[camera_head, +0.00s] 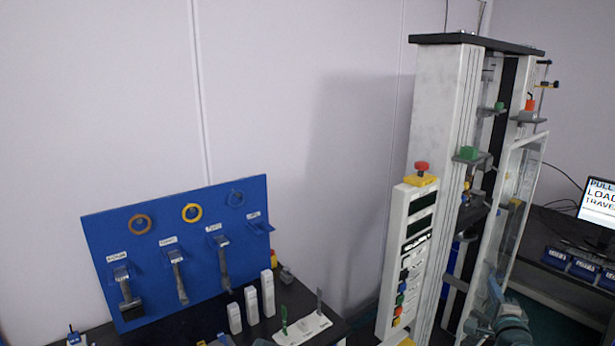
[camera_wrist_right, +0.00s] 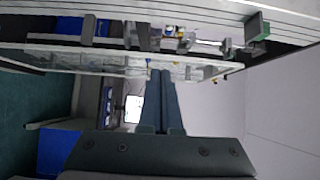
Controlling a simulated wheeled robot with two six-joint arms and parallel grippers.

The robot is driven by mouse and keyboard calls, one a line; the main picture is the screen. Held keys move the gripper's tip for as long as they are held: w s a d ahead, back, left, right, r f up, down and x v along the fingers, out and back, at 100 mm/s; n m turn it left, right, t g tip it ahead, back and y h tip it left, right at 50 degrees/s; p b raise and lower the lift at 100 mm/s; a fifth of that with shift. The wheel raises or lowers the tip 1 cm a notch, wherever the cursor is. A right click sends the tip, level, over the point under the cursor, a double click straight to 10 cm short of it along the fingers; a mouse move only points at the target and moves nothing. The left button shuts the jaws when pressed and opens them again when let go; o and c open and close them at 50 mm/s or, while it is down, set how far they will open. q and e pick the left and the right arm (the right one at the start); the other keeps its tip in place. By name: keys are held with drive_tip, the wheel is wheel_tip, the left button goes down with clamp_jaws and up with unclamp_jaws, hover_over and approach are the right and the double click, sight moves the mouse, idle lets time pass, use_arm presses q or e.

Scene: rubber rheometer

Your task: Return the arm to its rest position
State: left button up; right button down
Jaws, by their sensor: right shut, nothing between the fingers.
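My right gripper (camera_head: 494,288) is at the lower right of the head view, in front of the tall testing machine (camera_head: 440,120) and close to its clear door (camera_head: 522,190). In the right wrist view the two grey fingers of my right gripper (camera_wrist_right: 161,74) lie together, shut, with nothing between them. The machine's frame (camera_wrist_right: 200,12) runs across the top of that view, turned on its side. I cannot tell whether the gripper touches the door. My left gripper is not in view.
A blue tool board (camera_head: 160,265) with hanging tools and rings stands on the dark bench at left. White upright blocks (camera_head: 251,306) stand before it. A control panel (camera_head: 408,255) with a red button fronts the machine. A monitor (camera_head: 599,203) and blue bins (camera_head: 585,266) are at right.

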drive_tip(key=w+a+f+n+g+y, duration=0.2)
drive_tip(key=a+f+n+y, duration=0.25)
drive_tip(key=a, duration=0.55)
drive_tip(key=w+a+f+n+g+y+b, duration=0.1)
drive_tip(key=a+f+n+g+y, duration=0.25)
drive_tip(key=a, duration=0.75)
drive_tip(key=w+a+f+n+g+y, duration=0.15)
drive_tip(key=a+f+n+y, duration=0.25)
drive_tip(key=a+n, duration=0.45)
drive_tip(key=s+a+f+n+g+b, duration=0.1)
drive_tip(key=s+a+f+n+g, duration=0.15)
drive_tip(key=s+a+f, duration=0.35)
drive_tip(key=s+a+f+n+g, duration=0.2)
drive_tip(key=a+f+g, duration=0.1)
drive_tip(key=a, duration=0.4)
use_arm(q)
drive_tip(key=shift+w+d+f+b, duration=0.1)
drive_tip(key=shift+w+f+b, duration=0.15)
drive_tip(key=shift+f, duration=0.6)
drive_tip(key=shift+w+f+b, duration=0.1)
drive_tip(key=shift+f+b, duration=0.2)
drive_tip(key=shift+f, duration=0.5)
use_arm(e)
drive_tip(key=s+a+f+n+g+h, duration=0.1)
drive_tip(key=s+f+n+g+h, duration=0.3)
drive_tip(key=s+h, duration=0.3)
drive_tip(key=shift+s+a+f+n+g, duration=0.25)
drive_tip(key=shift+s+g, duration=0.2)
drive_tip(key=shift+s, duration=1.2)
